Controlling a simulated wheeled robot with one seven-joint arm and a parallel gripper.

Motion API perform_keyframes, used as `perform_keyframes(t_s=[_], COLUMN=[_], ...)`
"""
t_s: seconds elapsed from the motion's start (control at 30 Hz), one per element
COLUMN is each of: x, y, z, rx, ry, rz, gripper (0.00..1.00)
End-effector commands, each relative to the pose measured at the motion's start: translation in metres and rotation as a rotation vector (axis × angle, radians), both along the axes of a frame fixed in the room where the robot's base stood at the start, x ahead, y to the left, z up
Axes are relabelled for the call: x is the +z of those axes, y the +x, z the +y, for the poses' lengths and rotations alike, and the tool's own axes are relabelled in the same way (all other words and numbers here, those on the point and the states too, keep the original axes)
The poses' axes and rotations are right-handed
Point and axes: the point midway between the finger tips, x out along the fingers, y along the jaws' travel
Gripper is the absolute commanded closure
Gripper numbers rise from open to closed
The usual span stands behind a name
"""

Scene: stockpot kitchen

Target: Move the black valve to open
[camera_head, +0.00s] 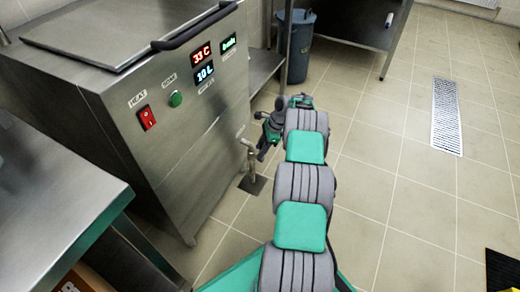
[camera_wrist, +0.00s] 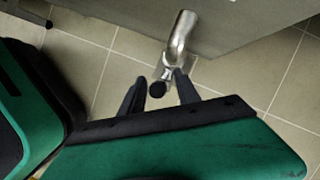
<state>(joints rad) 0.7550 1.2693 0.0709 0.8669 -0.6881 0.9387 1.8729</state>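The black valve (camera_wrist: 157,89) shows as a small dark round end beside the metal spout (camera_wrist: 180,38) in the wrist view. My gripper (camera_wrist: 160,78) is open, with one finger on each side of the black end. A gap shows on the left; whether the right finger touches it, I cannot tell. In the head view the spout (camera_head: 250,160) sticks out low on the front of the steel cooker. My gripper (camera_head: 263,155) points down just right of it. The black valve cannot be made out there.
The steel cooker (camera_head: 170,140) has a red switch (camera_head: 147,117), a green button (camera_head: 175,99) and lit displays. A floor drain plate (camera_head: 252,184) lies below the spout. A steel table (camera_head: 50,190) stands at left, a grey bin (camera_head: 299,50) behind.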

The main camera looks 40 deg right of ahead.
Motion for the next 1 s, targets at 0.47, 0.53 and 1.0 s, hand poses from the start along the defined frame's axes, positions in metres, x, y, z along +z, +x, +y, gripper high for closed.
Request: perform_keyframes(t_s=[0.47,0.53,1.0], x=[0.037,0.052,0.072], y=[-0.005,-0.008,-0.013], z=[-0.012,-0.018,-0.026], rx=[-0.001,0.000,0.002], ry=[-0.002,-0.001,-0.001], rz=[-0.001,0.000,0.001], gripper=[0.62,0.62,0.62])
